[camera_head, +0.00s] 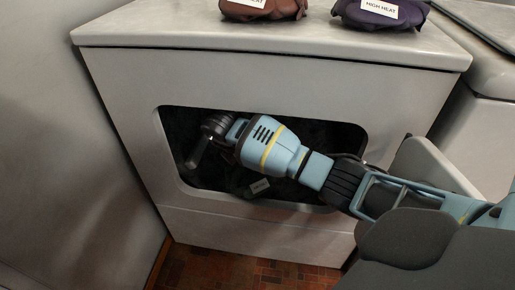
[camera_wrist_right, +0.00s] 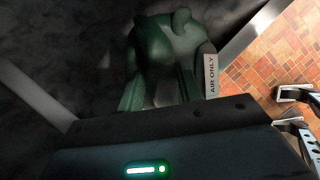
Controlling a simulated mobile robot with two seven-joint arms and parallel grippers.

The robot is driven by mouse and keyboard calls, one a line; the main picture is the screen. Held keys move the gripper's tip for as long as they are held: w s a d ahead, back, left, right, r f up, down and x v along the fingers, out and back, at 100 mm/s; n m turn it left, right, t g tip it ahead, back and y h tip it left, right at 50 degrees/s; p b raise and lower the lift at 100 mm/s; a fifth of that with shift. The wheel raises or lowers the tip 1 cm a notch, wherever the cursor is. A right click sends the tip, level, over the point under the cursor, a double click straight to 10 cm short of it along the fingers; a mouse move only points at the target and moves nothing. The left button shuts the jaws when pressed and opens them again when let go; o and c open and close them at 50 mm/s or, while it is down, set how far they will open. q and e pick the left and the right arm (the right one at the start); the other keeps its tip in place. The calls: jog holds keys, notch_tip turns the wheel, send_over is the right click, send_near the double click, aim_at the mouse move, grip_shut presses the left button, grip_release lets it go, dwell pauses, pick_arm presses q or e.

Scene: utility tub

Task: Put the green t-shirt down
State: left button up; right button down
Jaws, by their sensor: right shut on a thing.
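The green t-shirt (camera_wrist_right: 165,45) is a dark, bunched bundle in the right wrist view, with a white tag (camera_wrist_right: 211,74) reading "AIR ONLY". My right gripper (camera_wrist_right: 160,88) is shut on it, with a finger on each side. In the head view my right arm reaches through the rectangular opening of the pale utility tub (camera_head: 120,110). There the fingertips and the shirt cannot be made out clearly. Two separated fingers of my left gripper (camera_wrist_right: 293,110) show at the right edge of the wrist view, open and empty.
A brown bundle (camera_head: 262,8) and a purple bundle tagged "HIGH HEAT" (camera_head: 380,10) lie on the tub's top. The opening's rim surrounds my right arm. A wall stands at the left, and a brick-patterned floor (camera_head: 240,268) is clear below.

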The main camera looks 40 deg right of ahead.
jog(key=d+b, duration=0.1)
jog(key=d, duration=0.3)
jog(key=shift+w+d, duration=0.15)
jog(key=shift+d+f, duration=0.1)
jog(key=shift+f, duration=0.45)
jog(key=shift+f+b, duration=0.25)
jog(key=shift+b, duration=0.1)
pick_arm(q)
jog(key=shift+s+f, duration=0.25)
jog(key=shift+f, duration=0.65)
pick_arm(e)
jog(key=shift+r, duration=0.1)
pick_arm(q)
jog(key=shift+s, duration=0.15)
jog(key=shift+s+f, duration=0.1)
jog(key=shift+f, duration=0.05)
pick_arm(e)
jog(key=shift+f, duration=0.55)
jog(key=shift+f, duration=0.1)
jog(key=c, duration=0.9)
grip_release()
pick_arm(q)
jog(key=shift+w, duration=0.2)
